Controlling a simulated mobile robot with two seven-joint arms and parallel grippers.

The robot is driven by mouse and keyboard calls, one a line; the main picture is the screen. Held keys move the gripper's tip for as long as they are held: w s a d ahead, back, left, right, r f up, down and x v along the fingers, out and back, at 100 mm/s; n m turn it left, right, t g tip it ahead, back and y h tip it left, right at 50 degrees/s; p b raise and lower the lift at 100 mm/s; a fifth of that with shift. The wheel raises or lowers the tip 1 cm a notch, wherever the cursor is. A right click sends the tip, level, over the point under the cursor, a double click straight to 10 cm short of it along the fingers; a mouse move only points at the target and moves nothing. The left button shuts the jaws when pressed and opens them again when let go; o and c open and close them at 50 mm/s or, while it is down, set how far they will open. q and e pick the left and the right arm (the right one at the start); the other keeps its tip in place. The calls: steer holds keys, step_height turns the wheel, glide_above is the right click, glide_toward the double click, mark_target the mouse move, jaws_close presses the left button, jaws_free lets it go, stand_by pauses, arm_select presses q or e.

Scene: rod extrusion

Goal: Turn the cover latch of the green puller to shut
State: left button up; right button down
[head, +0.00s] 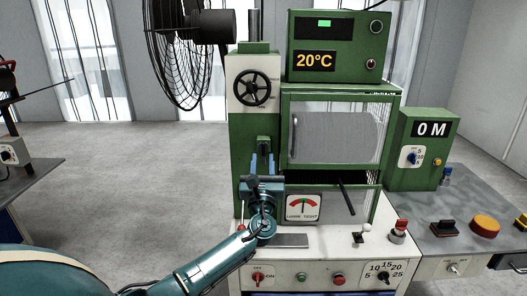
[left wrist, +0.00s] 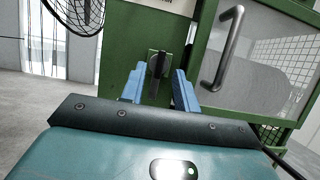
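The green puller (head: 240,135) stands ahead, with a see-through cover (left wrist: 262,50) whose metal handle (left wrist: 223,48) is right of my left gripper. The cover lies against the housing, with no clear gap visible. My right gripper is out of view.
A handwheel (head: 252,88) is above the gripper, and a tension gauge (head: 303,208) is below right. A white control panel (head: 320,262) with knobs and buttons runs along the front. A black fan (head: 183,50) stands behind left.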

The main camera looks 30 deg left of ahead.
mark_target(263, 150)
arm_select(q)
steer(key=shift+x, duration=1.6)
jaws_close()
